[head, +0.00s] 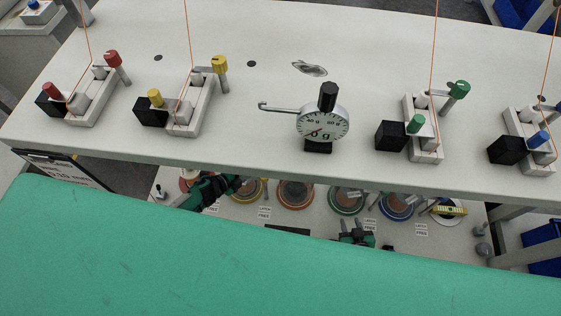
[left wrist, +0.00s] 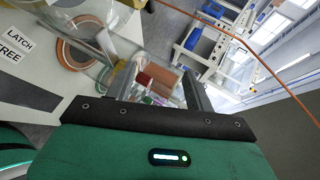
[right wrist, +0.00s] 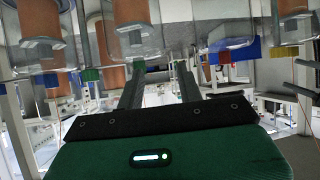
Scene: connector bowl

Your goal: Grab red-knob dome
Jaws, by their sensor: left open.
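A clear dome with a red knob (left wrist: 143,80) shows in the left wrist view, with a copper-coloured cylinder behind it. The knob lies between the finger lines, nearer the left finger; I cannot tell whether they touch. My left gripper (left wrist: 158,88) is open; in the head view its dark green body lies over the lower table, left of the orange ring. My right gripper (head: 357,228) has its fingers apart and looks empty, in front of the green ring.
The white upper shelf (head: 270,110) overhangs the lower table and bears a dial gauge (head: 322,124) and several knobbed fixtures. Orange (head: 295,194), green (head: 347,200) and blue (head: 397,207) rings sit on the lower table. A broad green surface (head: 220,255) covers the foreground.

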